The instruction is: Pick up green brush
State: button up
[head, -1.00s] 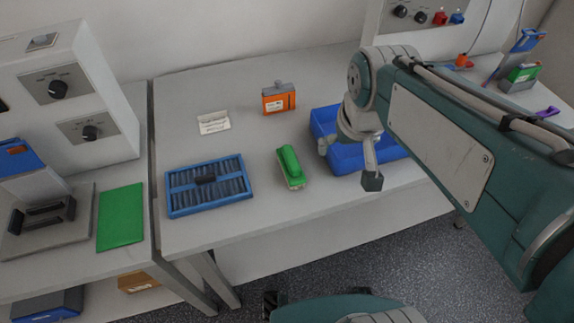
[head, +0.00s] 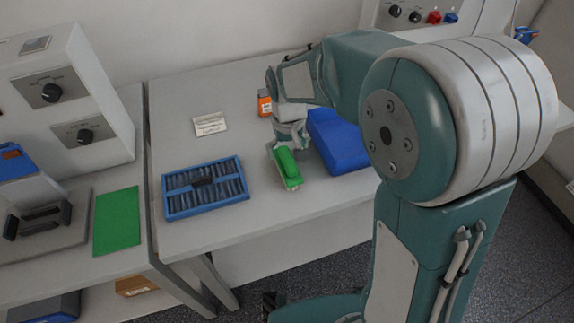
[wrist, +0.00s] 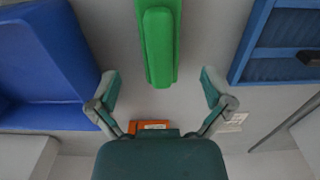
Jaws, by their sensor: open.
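The green brush (head: 288,170) lies on the grey table between the blue slotted tray and the blue bin, bristles down. My gripper (head: 287,147) is low over the table at the brush's far end; my arm reaches in from the right. In the wrist view, the green brush (wrist: 159,45) lies ahead of my gripper (wrist: 160,88), lengthwise and roughly centred between the two spread fingers. The gripper is open, and neither finger appears to touch the brush. In the head view the fingertips are hard to make out.
The blue bin (head: 336,152) is close on the brush's right. The blue slotted tray (head: 205,206) is on its left. An orange box (head: 264,103), partly hidden by my arm, and a white card (head: 209,124) are behind. The table's front edge is near the brush.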

aim_at(287, 157)
notch_tip(287, 157, down, 6)
jog(key=shift+w+a+r, duration=0.1)
jog(key=shift+r, duration=0.05)
jog(key=c, duration=1.3)
